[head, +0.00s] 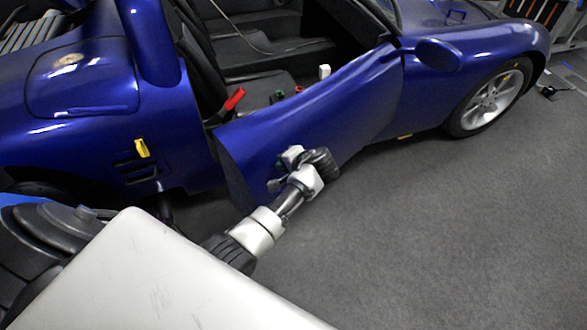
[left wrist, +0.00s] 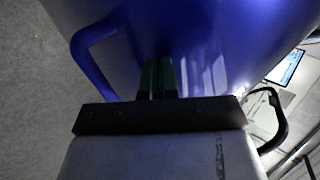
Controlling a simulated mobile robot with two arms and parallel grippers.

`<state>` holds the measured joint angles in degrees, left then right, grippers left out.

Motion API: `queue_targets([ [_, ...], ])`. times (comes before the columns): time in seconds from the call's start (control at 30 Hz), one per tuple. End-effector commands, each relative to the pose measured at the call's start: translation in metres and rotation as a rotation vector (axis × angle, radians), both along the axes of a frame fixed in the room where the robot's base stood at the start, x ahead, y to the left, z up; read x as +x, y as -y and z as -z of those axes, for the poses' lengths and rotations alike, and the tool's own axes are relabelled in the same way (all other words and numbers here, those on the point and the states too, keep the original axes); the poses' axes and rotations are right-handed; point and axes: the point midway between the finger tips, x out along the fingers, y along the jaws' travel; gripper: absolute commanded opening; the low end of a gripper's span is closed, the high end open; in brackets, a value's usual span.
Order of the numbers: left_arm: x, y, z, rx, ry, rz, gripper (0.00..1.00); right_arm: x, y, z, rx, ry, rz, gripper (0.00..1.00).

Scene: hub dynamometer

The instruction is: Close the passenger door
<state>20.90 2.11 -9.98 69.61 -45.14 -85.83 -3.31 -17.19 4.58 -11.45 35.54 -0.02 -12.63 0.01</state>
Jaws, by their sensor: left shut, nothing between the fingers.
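The passenger door (head: 310,115) of the blue car stands partly open, its rear edge swung out from the body. My left arm reaches in from the lower left, and my left gripper (head: 290,157) is at the outer face of the door, near its rear lower part. In the left wrist view, the shut dark fingers of my left gripper (left wrist: 161,77) point at the glossy blue door panel (left wrist: 205,40), close to it. Whether they touch it I cannot tell. Nothing shows between the fingers. My right gripper is not in view.
The car's rear body (head: 80,85) is at the left, with a yellow tag (head: 142,148). A red item (head: 235,98) shows by the seat in the door opening. The front wheel (head: 490,103) is at the right. The grey floor (head: 450,230) in front of the door is clear.

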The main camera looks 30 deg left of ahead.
Motion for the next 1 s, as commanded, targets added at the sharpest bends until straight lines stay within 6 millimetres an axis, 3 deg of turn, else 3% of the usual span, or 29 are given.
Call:
queue_targets([
  [0.53,0.004,-0.013,0.002,0.000,-0.001,0.008,0.00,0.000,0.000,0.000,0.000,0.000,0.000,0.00],
  [0.67,0.013,-0.041,0.002,0.003,-0.002,0.044,0.00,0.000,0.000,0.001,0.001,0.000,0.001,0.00],
  [0.83,0.031,-0.089,0.003,0.004,-0.002,0.113,0.00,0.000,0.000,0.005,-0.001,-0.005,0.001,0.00],
  [1.0,0.051,-0.136,0.006,0.003,-0.003,0.184,0.00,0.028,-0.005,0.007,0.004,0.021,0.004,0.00],
])
